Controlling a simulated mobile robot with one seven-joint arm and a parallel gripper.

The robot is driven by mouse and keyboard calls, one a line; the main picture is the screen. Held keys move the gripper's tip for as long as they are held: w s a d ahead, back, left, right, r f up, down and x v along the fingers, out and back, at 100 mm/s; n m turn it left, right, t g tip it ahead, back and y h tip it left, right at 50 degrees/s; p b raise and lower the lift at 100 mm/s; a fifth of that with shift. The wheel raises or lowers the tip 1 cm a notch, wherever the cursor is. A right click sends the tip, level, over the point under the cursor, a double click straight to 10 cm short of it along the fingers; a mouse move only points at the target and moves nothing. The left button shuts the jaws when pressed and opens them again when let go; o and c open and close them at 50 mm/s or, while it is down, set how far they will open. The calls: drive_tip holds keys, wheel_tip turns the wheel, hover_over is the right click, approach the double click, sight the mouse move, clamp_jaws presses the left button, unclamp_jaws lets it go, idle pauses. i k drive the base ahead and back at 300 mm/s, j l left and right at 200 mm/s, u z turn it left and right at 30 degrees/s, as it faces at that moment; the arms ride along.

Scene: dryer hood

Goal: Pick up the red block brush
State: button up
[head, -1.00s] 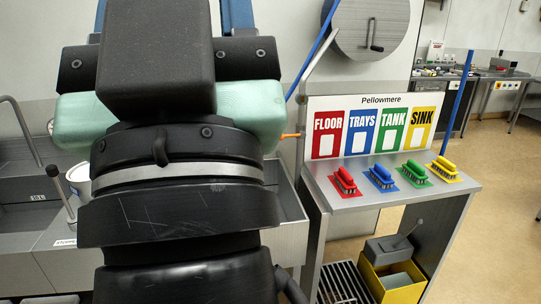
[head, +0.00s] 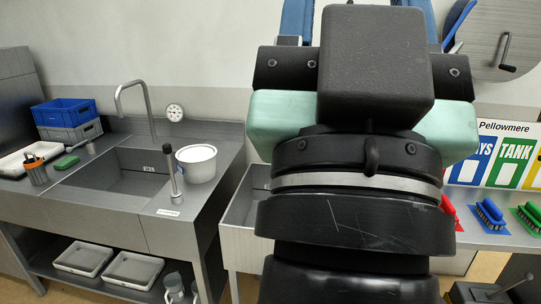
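The red block brush (head: 449,209) is at the right of the head view, on the metal stand's top. Only part of it shows; my arm hides the rest. The blue brush (head: 489,213) and the green brush (head: 528,216) stand to its right on the same top. My gripper (head: 375,65) is seen from behind, large and close, left of the red brush in the picture. Its fingertips do not show clearly, so I cannot tell whether it is open or holds anything.
A sink counter (head: 110,205) fills the left, with a tap (head: 135,105), white tub (head: 197,163), blue crate (head: 65,111) and grey trays (head: 83,258) below. A sign board (head: 515,130) stands behind the brushes. A round metal reel (head: 475,40) hangs on the wall.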

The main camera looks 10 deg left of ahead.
sight(447, 207)
drive_tip(key=z, duration=0.35)
drive_tip(key=i+z, duration=0.2)
drive_tip(key=z, duration=0.2)
drive_tip(key=i+j+z, duration=0.15)
drive_tip(key=z, duration=0.25)
drive_tip(key=i+j+z, duration=0.2)
drive_tip(key=z, duration=0.2)
drive_tip(key=i+j+z, duration=0.15)
drive_tip(key=z, duration=0.25)
drive_tip(key=i+j, duration=0.15)
drive_tip(key=j, duration=0.2)
drive_tip(key=i+j+z, duration=0.15)
drive_tip(key=j, duration=0.2)
drive_tip(key=i+j, duration=0.15)
drive_tip(key=j, duration=0.25)
drive_tip(key=i+j+z, duration=0.1)
drive_tip(key=j, duration=0.25)
drive_tip(key=i+j, duration=0.15)
drive_tip(key=j, duration=0.25)
drive_tip(key=i+j+z, duration=0.15)
drive_tip(key=j, duration=0.25)
